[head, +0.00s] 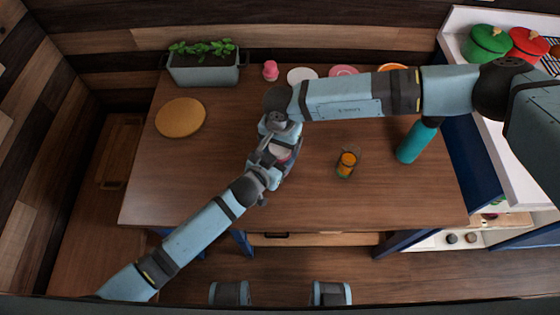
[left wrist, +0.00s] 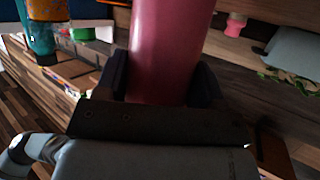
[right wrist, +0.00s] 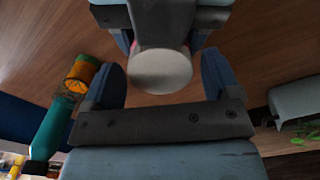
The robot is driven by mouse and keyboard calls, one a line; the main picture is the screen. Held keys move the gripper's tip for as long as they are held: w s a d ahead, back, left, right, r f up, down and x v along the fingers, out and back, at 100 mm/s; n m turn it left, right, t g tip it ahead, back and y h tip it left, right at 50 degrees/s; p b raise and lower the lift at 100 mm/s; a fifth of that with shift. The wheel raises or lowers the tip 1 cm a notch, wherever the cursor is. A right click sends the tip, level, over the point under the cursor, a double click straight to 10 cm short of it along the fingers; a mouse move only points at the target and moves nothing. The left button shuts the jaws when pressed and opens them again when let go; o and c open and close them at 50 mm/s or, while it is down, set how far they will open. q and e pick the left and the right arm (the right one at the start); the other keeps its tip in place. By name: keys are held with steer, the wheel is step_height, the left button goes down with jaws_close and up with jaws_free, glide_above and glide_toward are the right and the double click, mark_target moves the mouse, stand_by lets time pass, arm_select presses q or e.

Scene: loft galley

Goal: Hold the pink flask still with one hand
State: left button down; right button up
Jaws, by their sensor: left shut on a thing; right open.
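The pink flask (left wrist: 168,45) stands between my left gripper's fingers and fills the gap between them in the left wrist view. My left gripper (left wrist: 160,85) is shut on it. In the head view my left gripper (head: 268,168) is near the middle of the table, and the two arms hide most of the flask. In the right wrist view the flask's pale round end (right wrist: 160,70) faces the camera. My right gripper (right wrist: 165,84) is open, with its fingers apart on either side of that end. In the head view my right gripper (head: 277,127) is close to my left one.
An orange-and-green jar (head: 347,164) and a teal bottle (head: 414,144) stand to the right. A round wooden board (head: 180,118) and a planter (head: 204,72) are at left. Plates (head: 301,75) and a small pink item (head: 270,70) line the back. The table's front left (head: 175,180) is clear.

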steer(key=shift+c, duration=0.5)
steer(key=c, duration=0.8)
steer(key=shift+m, duration=0.8)
steer(key=shift+c, duration=0.3)
steer(key=o, duration=1.1)
step_height(320, 180, up, 12)
steer(key=shift+r, duration=0.1)
arm_select(q)
steer(key=shift+c, duration=0.8)
jaws_free()
